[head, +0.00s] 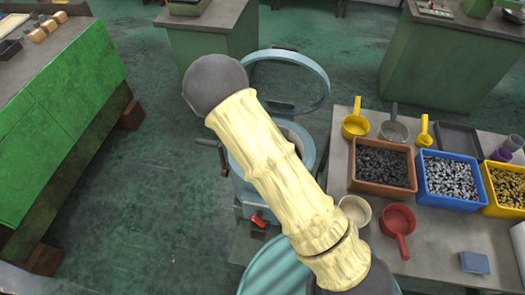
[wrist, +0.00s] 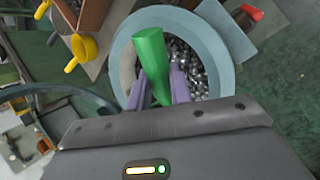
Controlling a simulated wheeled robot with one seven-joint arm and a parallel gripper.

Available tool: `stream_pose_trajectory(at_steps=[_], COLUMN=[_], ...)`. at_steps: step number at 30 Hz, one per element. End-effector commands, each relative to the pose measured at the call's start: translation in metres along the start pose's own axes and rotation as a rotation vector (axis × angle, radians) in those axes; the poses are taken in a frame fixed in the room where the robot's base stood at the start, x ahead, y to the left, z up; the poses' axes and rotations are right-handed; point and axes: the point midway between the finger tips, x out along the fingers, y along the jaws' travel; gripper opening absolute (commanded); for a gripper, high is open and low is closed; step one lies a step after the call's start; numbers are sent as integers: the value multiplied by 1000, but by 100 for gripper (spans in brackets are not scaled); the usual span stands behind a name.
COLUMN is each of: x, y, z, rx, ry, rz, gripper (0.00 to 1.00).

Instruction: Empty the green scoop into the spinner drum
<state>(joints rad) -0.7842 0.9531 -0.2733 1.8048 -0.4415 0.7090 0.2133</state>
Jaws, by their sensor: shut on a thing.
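In the wrist view my gripper (wrist: 160,90) is shut on the green scoop (wrist: 151,60). Only the scoop's handle shows, between the two purple fingers; its bowl is hidden, so I cannot see whether anything is in it. The handle appears over the spinner drum (wrist: 128,68), whose round blue-grey rim surrounds it in the picture. Shiny grey metal pieces (wrist: 192,62) show inside the drum. In the head view the drum (head: 308,150) is partly covered by my arm, and my gripper and the scoop cannot be made out.
The drum's ring-shaped lid (head: 325,85) stands raised behind it. A red switch (head: 258,221) is on its front. The table (head: 440,265) at right holds brown (head: 384,147), blue (head: 422,190) and yellow (head: 492,207) bins, plus several scoops. A green bench (head: 65,125) stands left.

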Motion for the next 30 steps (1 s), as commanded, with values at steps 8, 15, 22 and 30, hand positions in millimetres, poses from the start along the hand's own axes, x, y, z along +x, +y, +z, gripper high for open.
stream_pose_trajectory(at_steps=[8, 15, 22, 30], x=[2, 10, 22, 23], y=[0, 0, -3, 1], z=[0, -2, -5, -4], rx=[2, -19, -52, -90], ry=[0, 19, 47, 79], rz=[-16, -117, -249, -394], gripper=[0, 0, 0, 0])
